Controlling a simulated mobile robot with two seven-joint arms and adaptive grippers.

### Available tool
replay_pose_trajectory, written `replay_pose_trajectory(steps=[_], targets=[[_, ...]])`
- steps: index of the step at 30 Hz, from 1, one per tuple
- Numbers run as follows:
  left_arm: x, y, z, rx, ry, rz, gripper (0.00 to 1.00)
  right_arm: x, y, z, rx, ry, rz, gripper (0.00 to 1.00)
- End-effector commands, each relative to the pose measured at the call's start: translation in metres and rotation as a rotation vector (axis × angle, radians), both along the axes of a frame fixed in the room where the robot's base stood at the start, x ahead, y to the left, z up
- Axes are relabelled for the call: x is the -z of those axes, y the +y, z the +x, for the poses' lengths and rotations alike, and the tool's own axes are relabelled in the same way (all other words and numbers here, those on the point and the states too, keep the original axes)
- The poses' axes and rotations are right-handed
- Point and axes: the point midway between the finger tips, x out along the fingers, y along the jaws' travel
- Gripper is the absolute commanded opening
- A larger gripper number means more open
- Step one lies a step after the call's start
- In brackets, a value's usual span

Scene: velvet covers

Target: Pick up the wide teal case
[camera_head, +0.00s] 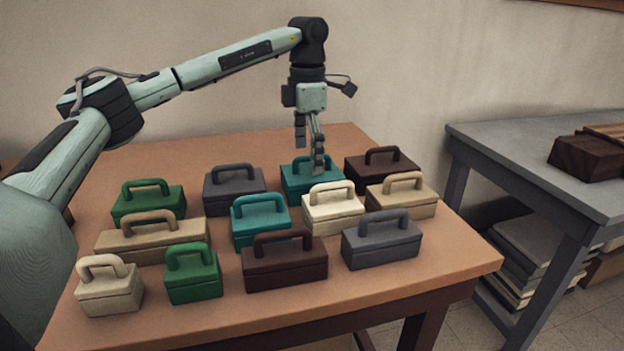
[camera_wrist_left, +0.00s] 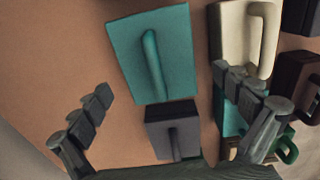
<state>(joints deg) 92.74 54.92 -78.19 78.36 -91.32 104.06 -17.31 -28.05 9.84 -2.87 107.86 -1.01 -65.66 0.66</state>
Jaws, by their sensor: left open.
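The wide teal case (camera_head: 297,186) lies in the back row of the table, its handle on top. It also shows in the left wrist view (camera_wrist_left: 125,50), flat and ahead of the fingers. My left gripper (camera_head: 312,152) points down over this case in the head view, its fingers covering part of the handle. In the left wrist view the left gripper (camera_wrist_left: 168,95) is open, the fingers wide apart with nothing between them held. A smaller teal case (camera_head: 258,226) stands nearer the front; one finger partly hides it in the wrist view. My right gripper is not in view.
A grey case (camera_head: 233,191) stands left of the wide teal case, a dark brown one (camera_head: 378,168) right, and a cream one (camera_head: 333,214) in front. Several other cases crowd the wooden table (camera_head: 440,265). A grey side table (camera_head: 520,165) stands at right.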

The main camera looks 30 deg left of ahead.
Motion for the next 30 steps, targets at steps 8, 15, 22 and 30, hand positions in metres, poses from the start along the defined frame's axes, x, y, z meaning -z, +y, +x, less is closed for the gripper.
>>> replay_pose_trajectory(steps=[8, 15, 22, 30], targets=[[0.039, -0.001, 0.003, -0.001, 0.001, 0.0, 1.0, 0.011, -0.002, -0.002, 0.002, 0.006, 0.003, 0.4], [0.045, -0.001, 0.003, -0.001, 0.0, 0.0, 1.0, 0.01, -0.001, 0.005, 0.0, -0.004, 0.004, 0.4], [0.044, -0.001, 0.003, 0.0, 0.0, 0.0, 0.8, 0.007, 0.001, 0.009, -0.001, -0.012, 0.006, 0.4], [0.044, -0.002, 0.003, 0.0, -0.001, -0.001, 0.48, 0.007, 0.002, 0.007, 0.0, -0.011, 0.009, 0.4]])
